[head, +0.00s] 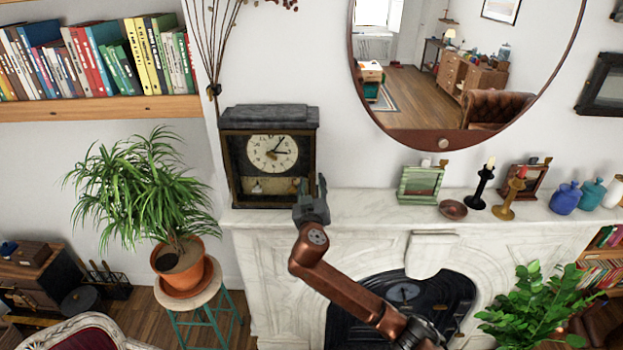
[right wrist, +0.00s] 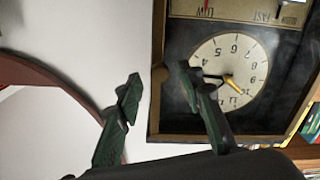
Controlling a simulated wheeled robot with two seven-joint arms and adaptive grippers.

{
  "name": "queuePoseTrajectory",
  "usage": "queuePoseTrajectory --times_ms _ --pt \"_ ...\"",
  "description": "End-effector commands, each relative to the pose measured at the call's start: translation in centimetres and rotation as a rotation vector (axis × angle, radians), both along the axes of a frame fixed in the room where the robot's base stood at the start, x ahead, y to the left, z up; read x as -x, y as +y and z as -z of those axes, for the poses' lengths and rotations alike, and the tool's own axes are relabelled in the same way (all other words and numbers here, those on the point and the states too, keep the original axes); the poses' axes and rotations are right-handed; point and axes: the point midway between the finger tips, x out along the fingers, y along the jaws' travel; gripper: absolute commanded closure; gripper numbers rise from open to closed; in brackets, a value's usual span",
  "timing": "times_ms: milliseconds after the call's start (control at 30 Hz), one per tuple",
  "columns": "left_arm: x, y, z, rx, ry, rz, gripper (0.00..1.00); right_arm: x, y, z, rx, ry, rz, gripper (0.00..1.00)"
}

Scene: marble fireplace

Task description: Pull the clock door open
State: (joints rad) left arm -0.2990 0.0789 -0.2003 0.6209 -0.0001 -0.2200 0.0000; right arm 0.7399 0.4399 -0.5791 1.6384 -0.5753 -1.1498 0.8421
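The dark wooden clock (head: 233,150) stands on the left end of the mantel. Its glazed front door (right wrist: 158,110), with a brown frame, looks shut and covers the round white dial (head: 272,153). In the right wrist view the clock shows upside down. A small round brown knob (right wrist: 161,75) sits on the door's side edge. My right gripper (head: 310,187) is at the clock's lower right front corner. Its fingers are open, one on each side of the knob in the right wrist view; contact cannot be told. My left gripper is not in view.
The marble mantel (head: 370,207) carries a green frame (head: 421,184), a small bowl (head: 453,209), candlesticks (head: 480,187) and vases to the right. A potted plant (head: 180,262) on a stool stands left of the clock. A round mirror (head: 440,140) hangs above.

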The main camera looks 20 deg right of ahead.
Motion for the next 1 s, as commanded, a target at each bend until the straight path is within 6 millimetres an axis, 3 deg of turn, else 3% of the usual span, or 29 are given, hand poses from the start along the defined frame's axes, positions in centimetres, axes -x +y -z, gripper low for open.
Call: queuePoseTrajectory --times_ms 133,433,900,1000 --pt "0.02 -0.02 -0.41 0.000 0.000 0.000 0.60 -1.08 -0.34 -0.04 0.001 0.001 0.001 0.65" --pt "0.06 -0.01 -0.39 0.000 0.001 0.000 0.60 -1.29 -0.40 0.09 -0.001 0.001 -0.001 0.65" --pt "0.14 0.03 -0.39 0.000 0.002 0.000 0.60 -1.27 -0.40 0.09 -0.001 0.001 0.000 0.97" --pt "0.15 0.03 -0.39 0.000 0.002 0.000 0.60 -1.28 -0.40 0.09 -0.001 0.001 0.000 1.00"
